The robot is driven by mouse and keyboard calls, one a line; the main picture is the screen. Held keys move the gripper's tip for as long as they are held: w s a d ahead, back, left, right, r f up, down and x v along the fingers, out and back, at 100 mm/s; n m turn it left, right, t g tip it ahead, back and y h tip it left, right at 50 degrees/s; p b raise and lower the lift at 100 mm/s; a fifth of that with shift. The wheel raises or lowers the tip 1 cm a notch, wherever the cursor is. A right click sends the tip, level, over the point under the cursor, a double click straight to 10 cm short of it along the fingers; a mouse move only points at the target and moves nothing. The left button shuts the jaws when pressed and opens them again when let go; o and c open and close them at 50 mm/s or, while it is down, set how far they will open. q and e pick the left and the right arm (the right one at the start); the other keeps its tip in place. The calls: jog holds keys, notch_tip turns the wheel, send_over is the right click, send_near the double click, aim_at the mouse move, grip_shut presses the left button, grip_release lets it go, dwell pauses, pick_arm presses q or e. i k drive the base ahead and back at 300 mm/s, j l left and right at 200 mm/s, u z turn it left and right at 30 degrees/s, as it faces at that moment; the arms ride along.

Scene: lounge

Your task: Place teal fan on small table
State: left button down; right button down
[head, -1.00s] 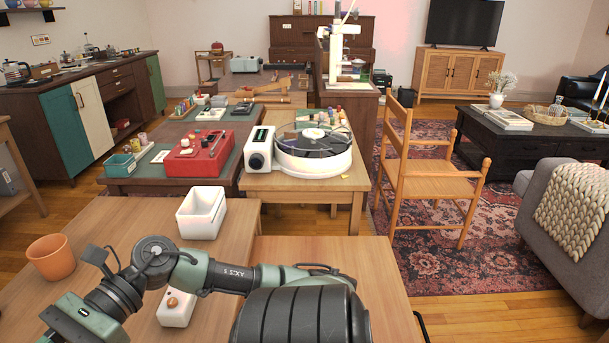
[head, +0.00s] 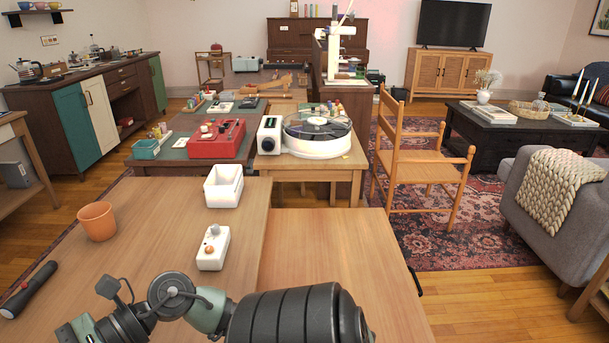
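I see no teal fan in the head view. Several tables show, and I cannot tell which is the small table. A light wood table (head: 345,188) beyond the near tables carries a white round turntable device (head: 317,133). The near wooden table (head: 155,215) is at lower left, and a similar wooden top (head: 335,250) adjoins it on the right. One of my arms crosses the bottom edge of the view in front of them. Neither gripper's fingers show.
The near table holds an orange pot (head: 97,222), a white open box (head: 223,187), a white box with a knob (head: 213,248) and a black flashlight (head: 28,290). The right top looks bare. A wooden chair (head: 420,165) and grey sofa (head: 565,205) stand right; rug lies between.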

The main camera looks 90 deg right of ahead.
aim_at(332, 270)
jog(key=j+z, duration=0.1)
jog(key=z, duration=0.3)
jog(key=j+z, duration=0.1)
jog(key=z, duration=0.3)
jog(key=j+z, duration=0.1)
jog(key=z, duration=1.45)
